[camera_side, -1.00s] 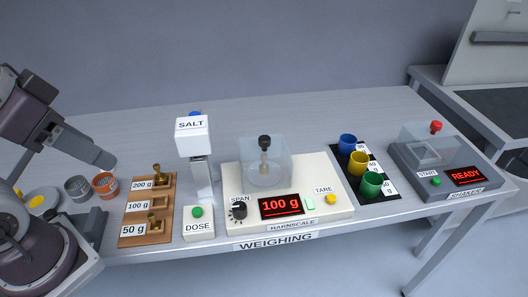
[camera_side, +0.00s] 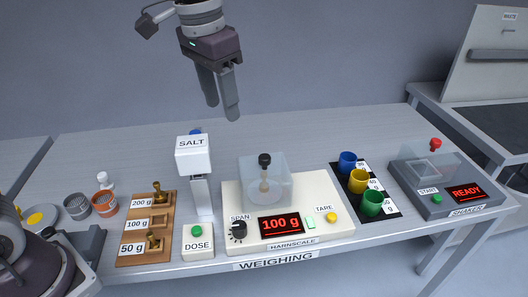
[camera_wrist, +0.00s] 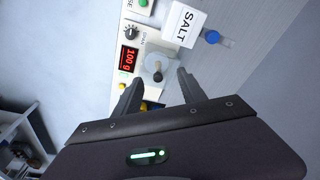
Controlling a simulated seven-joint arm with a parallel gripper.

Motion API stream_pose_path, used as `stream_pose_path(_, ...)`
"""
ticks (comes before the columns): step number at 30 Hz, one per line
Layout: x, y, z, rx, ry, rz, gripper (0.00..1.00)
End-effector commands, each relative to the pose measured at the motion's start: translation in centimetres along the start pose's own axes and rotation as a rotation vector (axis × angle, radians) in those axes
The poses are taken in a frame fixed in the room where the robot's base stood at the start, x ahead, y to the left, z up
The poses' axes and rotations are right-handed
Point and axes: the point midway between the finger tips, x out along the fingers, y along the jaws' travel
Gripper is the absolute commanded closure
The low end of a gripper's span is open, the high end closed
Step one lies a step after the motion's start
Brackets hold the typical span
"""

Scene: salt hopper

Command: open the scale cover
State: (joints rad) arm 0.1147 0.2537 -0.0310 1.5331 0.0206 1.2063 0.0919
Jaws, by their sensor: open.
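The scale (camera_side: 232,208) stands at the middle of the table with a red display reading 100 g. Its clear cover (camera_side: 280,170) with a black knob (camera_side: 264,160) is closed over the pan, and a brass weight (camera_side: 264,186) shows inside. My gripper (camera_side: 222,112) is high above and behind the cover, pointing down, open and empty. In the wrist view the fingers (camera_wrist: 158,90) are spread, with the cover's knob (camera_wrist: 157,76) seen between and beyond them.
The white salt hopper (camera_side: 194,160) stands just left of the cover, with the dose button (camera_side: 197,244) in front. A wooden weight rack (camera_side: 130,225) is further left. Blue, yellow and green cups (camera_side: 371,203) and the shaker (camera_side: 432,178) are on the right.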

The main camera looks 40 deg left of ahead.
Motion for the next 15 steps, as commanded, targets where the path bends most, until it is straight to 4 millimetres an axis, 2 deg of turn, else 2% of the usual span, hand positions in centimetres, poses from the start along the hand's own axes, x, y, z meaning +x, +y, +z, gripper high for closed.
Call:
stream_pose_path(1, 2.4, 0.4, -2.4, 0.027, -0.043, 0.009, 0.52)
stream_pose_path(3, 5.2, 1.0, -4.8, 0.056, -0.088, 0.019, 0.52)
stream_pose_path(6, 8.1, 1.6, -6.8, 0.084, -0.128, 0.029, 0.52)
stream_pose_path(9, 9.6, 1.9, -7.5, 0.096, -0.147, 0.034, 0.52)
stream_pose_path(15, 13.1, 2.0, -7.0, 0.097, -0.152, 0.034, 0.52)
